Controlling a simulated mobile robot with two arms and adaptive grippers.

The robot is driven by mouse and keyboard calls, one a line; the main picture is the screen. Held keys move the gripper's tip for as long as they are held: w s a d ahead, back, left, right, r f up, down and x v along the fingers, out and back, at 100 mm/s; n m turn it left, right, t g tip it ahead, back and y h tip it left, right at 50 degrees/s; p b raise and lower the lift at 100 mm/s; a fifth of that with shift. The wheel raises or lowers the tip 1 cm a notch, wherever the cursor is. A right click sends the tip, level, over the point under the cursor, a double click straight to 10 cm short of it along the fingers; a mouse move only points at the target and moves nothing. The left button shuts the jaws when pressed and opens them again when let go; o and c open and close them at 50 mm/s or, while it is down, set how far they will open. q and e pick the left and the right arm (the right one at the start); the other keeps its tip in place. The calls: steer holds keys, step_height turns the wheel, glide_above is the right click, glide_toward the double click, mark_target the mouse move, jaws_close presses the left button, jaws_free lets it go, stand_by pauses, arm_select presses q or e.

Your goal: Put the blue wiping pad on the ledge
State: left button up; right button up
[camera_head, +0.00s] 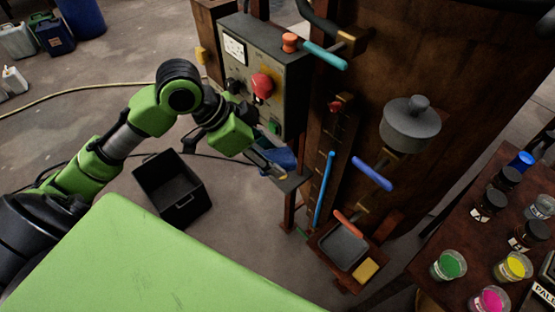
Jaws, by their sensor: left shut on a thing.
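My left gripper (272,170) reaches in from the left, below the control box, and is shut on the blue wiping pad (284,157). The pad shows just behind and beyond the fingers, partly hidden by them. A small grey ledge (291,184) juts out under the control box, just below and right of the fingertips. I cannot tell whether the pad touches it. My right gripper is not in view.
The control box (262,75) with a red button stands above the gripper. A black crate (172,190) is on the floor. A lower wooden shelf holds a grey tray (343,247) and a yellow sponge (365,270). Paint jars (449,265) crowd a table at right.

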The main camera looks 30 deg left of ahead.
arm_select(q)
steer(key=w+a+f+n+t+y+b, duration=0.1)
steer(key=a+f+n+b, duration=0.15)
steer(key=a+f, duration=0.85)
steer(key=w+a+f+n+t+y+b, duration=0.1)
steer(key=a+f+n, duration=0.2)
steer(key=a+f, duration=0.75)
steer(key=w+d, duration=0.1)
steer(key=w, duration=0.3)
steer(key=w+d+r+b, duration=0.1)
steer(key=w, duration=0.3)
steer(key=w+d+r+b, duration=0.1)
steer(key=w, duration=0.4)
steer(key=shift+d+r, duration=0.15)
steer(key=w, duration=0.1)
steer(key=w+d, duration=0.1)
steer(key=w, duration=0.1)
steer(key=shift+d+r, duration=0.1)
steer(key=shift+w+d, duration=0.15)
steer(key=shift+w, duration=0.1)
steer(key=shift+f+p, duration=0.35)
steer(key=shift+s, duration=0.1)
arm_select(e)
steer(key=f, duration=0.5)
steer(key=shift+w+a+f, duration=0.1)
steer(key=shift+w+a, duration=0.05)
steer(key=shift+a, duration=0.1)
